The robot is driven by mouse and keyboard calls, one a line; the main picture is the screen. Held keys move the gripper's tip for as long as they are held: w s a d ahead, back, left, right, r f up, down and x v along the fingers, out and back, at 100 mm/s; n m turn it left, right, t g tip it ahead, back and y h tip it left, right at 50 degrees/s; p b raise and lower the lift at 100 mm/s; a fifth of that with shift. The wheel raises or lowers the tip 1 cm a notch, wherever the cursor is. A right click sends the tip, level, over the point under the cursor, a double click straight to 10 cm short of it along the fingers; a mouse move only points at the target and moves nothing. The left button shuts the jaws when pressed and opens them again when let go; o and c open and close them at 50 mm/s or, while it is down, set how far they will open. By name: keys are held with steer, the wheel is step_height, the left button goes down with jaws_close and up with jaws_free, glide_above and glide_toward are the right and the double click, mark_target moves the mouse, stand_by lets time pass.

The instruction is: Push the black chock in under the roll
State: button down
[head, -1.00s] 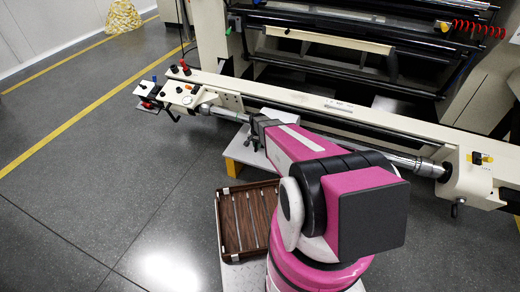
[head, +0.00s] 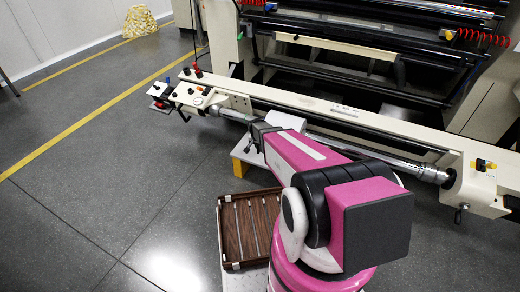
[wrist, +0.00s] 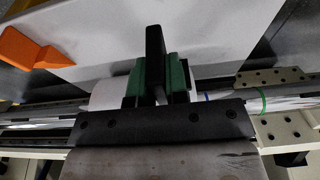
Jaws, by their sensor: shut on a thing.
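The black chock (wrist: 155,55) is a dark bar in the wrist view. It stands between the two green fingers of my gripper (wrist: 157,82), which is shut on it. Its far end reaches out over a light grey surface (wrist: 105,30). The pale roll (wrist: 103,93) shows in part beside the fingers, with a metal shaft (wrist: 35,118) running out to the left. The rest of the roll is hidden behind my gripper, so I cannot tell whether the chock touches it. In the head view my arm hides the fingers and chock.
An orange wedge (wrist: 32,48) lies left of the chock on the grey surface. A long cream machine beam (head: 345,112) runs behind my arm. A brown slatted tray (head: 227,232) sits at front left. The floor (head: 110,190) at left is clear.

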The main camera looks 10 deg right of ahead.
steer(key=shift+a, duration=0.1)
stand_by(0.3)
steer(key=shift+s+a+f+x, duration=0.1)
steer(key=shift+s+a+x, duration=0.15)
steer(key=shift+x, duration=1.15)
steer(key=shift+s+a+f+x, duration=0.15)
steer(key=shift+s+x, duration=0.15)
steer(key=shift+x, duration=1.1)
steer(key=shift+s+a+x, duration=0.2)
steer(key=shift+s+x, duration=0.05)
steer(key=shift+x, duration=1.15)
steer(key=shift+w+d, duration=0.85)
steer(key=shift+w, duration=0.3)
steer(key=shift+w+d, duration=0.85)
steer(key=shift+w, duration=0.25)
steer(key=shift+w+d, duration=0.85)
steer(key=shift+w, duration=0.3)
steer(key=c, duration=1.1)
jaws_free()
steer(key=shift+o, duration=0.2)
steer(key=shift+r, duration=0.15)
